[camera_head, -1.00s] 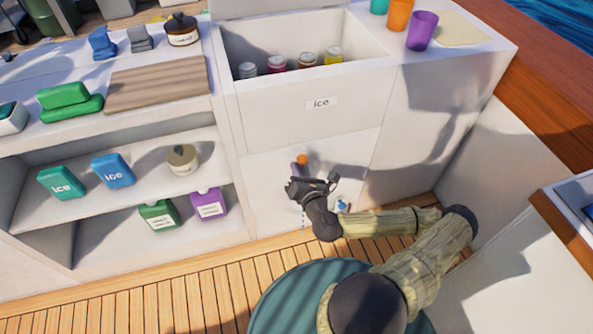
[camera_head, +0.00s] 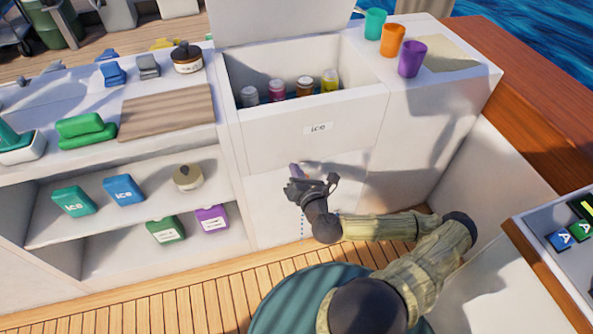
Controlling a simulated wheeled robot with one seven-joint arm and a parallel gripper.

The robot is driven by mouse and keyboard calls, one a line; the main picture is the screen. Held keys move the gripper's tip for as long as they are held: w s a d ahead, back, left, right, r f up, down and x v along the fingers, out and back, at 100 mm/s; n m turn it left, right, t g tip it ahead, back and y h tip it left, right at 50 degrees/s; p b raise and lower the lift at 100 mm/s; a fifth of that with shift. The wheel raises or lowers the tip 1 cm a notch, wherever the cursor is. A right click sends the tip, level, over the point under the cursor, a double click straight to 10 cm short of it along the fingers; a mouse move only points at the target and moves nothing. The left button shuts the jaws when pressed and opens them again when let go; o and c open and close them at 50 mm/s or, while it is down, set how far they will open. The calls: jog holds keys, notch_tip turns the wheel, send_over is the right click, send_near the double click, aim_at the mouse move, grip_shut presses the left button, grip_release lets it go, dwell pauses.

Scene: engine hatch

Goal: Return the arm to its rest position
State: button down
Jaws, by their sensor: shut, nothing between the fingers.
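My arm reaches in from the lower right, bent at the elbow, over the deck and round teal mat. My gripper (camera_head: 299,184) is in front of the white panel below the ice bin (camera_head: 312,130). Its fingers are small and dark in this view; it appears shut, with nothing seen held in it.
The ice bin stands open with several lidded jars inside. Teal, orange and purple cups (camera_head: 412,60) stand on the right counter. A wooden-edged counter (camera_head: 530,255) is at right. The wooden deck (camera_head: 215,300) is partly clear.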

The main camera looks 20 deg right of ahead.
dwell(0.3)
jog(key=s+a+f+n+g+y, duration=0.3)
jog(key=s+a+f+n+g, duration=0.15)
jog(key=n, duration=0.65)
jog(key=s+a+f+n+g+y, duration=0.35)
jog(key=a+n+g, duration=0.25)
jog(key=n, duration=0.6)
jog(key=s+d+r+n+g+h, duration=0.35)
jog(key=d+r+n+h, duration=0.3)
jog(key=r+n, duration=0.55)
notch_tip(320, 180, up, 40)
jog(key=s+n+p, duration=0.2)
jog(key=n+p, duration=0.4)
jog(key=p, duration=2.5)
jog(key=shift+s+r+n+h, duration=0.25)
jog(key=shift+s+n+h, duration=0.05)
jog(key=shift+s+n, duration=0.1)
